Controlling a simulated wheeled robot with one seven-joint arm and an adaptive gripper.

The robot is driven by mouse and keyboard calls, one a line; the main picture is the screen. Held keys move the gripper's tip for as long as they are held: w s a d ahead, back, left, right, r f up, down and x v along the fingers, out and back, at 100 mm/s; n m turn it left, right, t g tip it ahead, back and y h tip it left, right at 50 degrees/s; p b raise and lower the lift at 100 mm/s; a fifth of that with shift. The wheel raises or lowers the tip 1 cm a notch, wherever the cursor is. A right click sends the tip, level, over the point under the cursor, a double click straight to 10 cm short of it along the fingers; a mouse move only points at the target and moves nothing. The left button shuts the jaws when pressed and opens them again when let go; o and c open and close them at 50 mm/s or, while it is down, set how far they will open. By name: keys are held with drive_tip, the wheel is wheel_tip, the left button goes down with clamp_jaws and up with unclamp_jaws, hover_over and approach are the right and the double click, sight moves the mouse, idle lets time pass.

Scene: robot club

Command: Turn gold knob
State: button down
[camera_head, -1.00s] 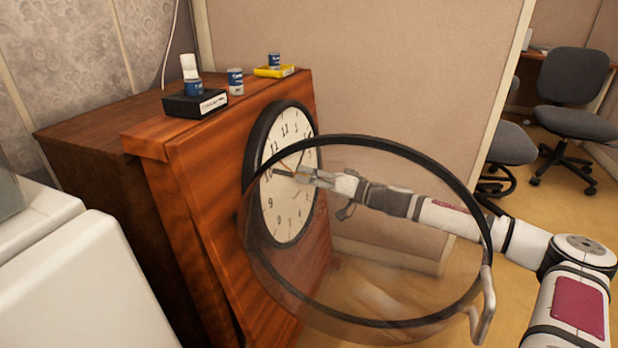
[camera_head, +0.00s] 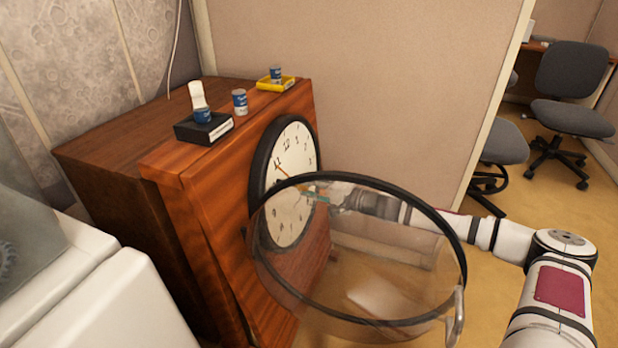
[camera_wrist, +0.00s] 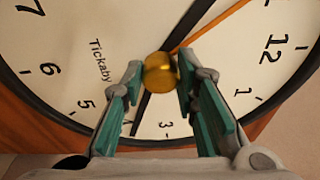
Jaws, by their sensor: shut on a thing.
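The gold knob (camera_wrist: 160,72) is a small round brass-coloured piece at the centre of the clock face. My gripper (camera_wrist: 160,75) has its green-padded fingers on either side of it, shut on it. The wall-type clock (camera_head: 283,148) has a white face, black rim, black hands and an orange hand; it fills much of the wrist view. In the head view my gripper (camera_head: 316,192) reaches the clock face from the right, seen through the open glass cover (camera_head: 362,285). The knob is too small to make out there.
The clock is mounted on the sloping front of a wooden cabinet (camera_head: 190,210). Small cans, a black box (camera_head: 203,128) and a yellow tray (camera_head: 275,84) stand on top. The black-rimmed cover with a metal handle (camera_head: 456,318) stands out around my arm. Office chairs (camera_head: 572,85) are at the right.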

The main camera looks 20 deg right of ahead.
drive_tip(key=m+g+p, duration=0.1)
drive_tip(key=m+p, duration=0.4)
drive_tip(key=m, duration=0.3)
drive_tip(key=m+g+p, duration=0.2)
drive_tip(key=m+p, duration=0.3)
drive_tip(key=m, duration=0.4)
drive_tip(key=shift+w+d+r, duration=0.1)
drive_tip(key=shift+w+r, duration=0.05)
drive_tip(key=shift+w, duration=0.05)
drive_tip(key=shift+m+g, duration=0.3)
drive_tip(key=c, duration=1.2)
unclamp_jaws()
drive_tip(key=shift+c, duration=0.2)
drive_tip(key=v, duration=1.2)
